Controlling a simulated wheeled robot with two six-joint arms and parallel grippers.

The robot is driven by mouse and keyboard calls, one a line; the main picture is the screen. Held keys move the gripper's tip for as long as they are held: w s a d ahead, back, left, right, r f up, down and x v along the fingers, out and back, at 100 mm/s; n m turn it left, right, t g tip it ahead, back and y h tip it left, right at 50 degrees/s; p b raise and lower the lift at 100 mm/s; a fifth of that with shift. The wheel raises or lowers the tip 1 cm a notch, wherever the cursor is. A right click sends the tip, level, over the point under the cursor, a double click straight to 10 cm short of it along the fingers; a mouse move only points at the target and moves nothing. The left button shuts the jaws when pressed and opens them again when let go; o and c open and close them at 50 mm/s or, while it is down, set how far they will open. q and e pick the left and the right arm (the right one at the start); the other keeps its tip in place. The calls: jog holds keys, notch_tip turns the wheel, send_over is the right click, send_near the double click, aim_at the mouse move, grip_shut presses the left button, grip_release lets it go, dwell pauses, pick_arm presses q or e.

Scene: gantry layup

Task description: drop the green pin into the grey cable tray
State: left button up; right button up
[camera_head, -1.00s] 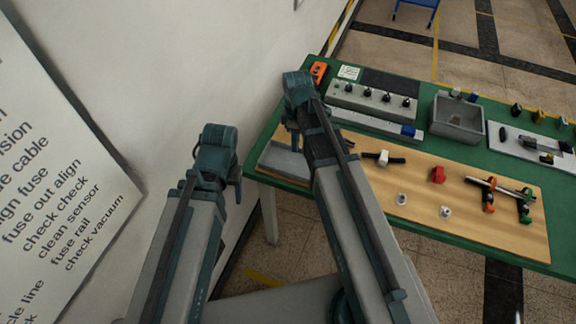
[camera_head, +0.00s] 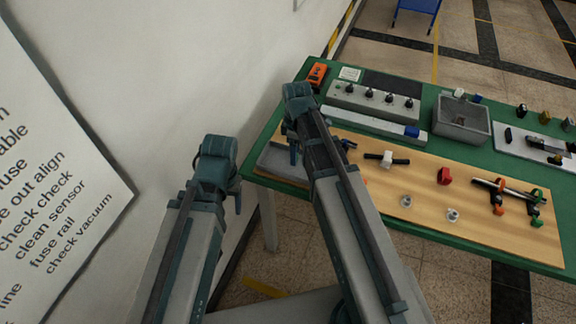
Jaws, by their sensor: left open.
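I cannot make out a green pin for certain; green and orange ends show on the clamp-like tools (camera_head: 507,192) at the right of the wooden board. A shallow grey tray (camera_head: 277,162) lies at the table's left end, partly behind my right arm. A deeper grey bin (camera_head: 462,136) stands at the back; I cannot tell which is the cable tray. My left gripper (camera_head: 237,200) hangs left of the table, open, its fingers mostly hidden. My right gripper (camera_head: 293,152) points down over the shallow tray; its jaws are too small and hidden to read.
The wooden board (camera_head: 440,225) holds a red block (camera_head: 444,176), a black-and-white part (camera_head: 387,160) and small white rings. Behind it are a knobbed box (camera_head: 372,103) and a long grey strip with a blue block (camera_head: 412,132). A wall stands close on the left.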

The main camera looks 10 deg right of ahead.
jog(key=shift+r, duration=0.1)
notch_tip(320, 180, up, 14)
jog(key=p, duration=1.3)
jog(key=shift+f+p, duration=0.2)
jog(key=shift+p, duration=0.2)
jog(key=s+a+f+m+h+b, duration=0.1)
jog(key=s+a+m, duration=0.8)
jog(key=s, duration=0.5)
jog(key=shift+s+a+f, duration=0.15)
jog(key=shift+a+f, duration=0.05)
jog(key=shift+a, duration=0.55)
jog(key=shift+d, duration=0.1)
